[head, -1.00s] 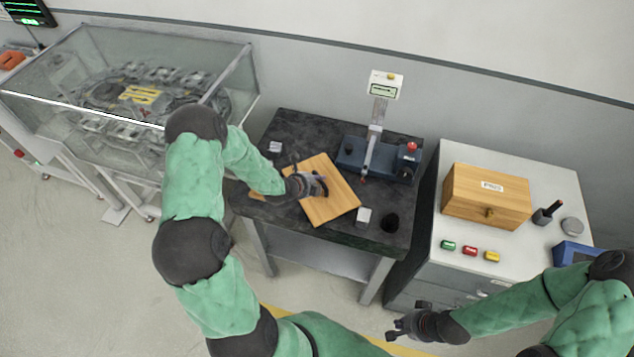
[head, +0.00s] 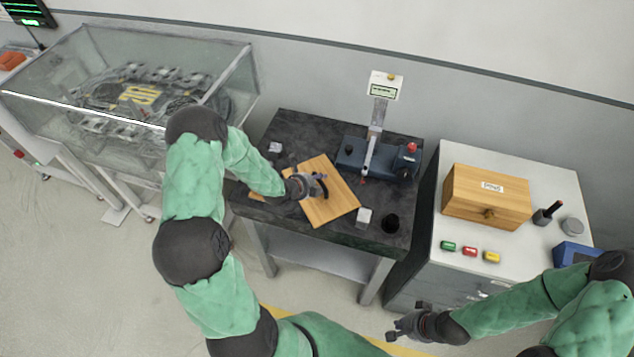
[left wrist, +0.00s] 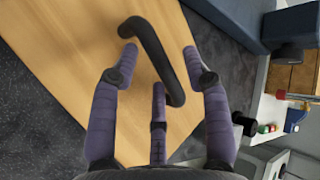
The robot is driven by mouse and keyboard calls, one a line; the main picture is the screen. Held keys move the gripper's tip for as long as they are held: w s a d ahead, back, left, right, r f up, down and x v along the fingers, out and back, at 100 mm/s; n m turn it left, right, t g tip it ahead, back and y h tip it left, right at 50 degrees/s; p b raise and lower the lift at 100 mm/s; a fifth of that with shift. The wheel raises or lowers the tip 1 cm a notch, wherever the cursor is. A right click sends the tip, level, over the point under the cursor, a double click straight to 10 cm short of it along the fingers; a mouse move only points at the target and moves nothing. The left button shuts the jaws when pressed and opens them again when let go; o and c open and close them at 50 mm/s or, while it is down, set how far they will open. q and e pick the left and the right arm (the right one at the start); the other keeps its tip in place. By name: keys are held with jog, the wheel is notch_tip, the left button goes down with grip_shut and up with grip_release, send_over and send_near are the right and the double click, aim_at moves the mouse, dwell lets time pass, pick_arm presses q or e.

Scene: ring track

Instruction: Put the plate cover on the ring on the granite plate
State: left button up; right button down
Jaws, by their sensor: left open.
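The plate cover is a light wooden board (head: 332,207) with a black bar handle (left wrist: 150,50). It lies at an angle over the dark granite plate (head: 310,128) in the head view. My left gripper (head: 315,186) is over the board at the handle. In the left wrist view its fingers (left wrist: 159,65) are spread, with the handle between them and no clear grip on it. I cannot make out the ring. My right gripper (head: 407,321) is open and empty in front of the cabinet.
A blue measuring stand (head: 375,162) is at the back right of the granite plate. A white block (head: 364,217) and a dark round piece (head: 391,223) lie near its front right. A cabinet with a wooden box (head: 487,196) is right; a glass case (head: 125,95) is left.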

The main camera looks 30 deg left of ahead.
pick_arm(q)
jog(key=v, duration=1.2)
jog(key=shift+p, duration=0.35)
jog(key=shift+s+f, duration=0.1)
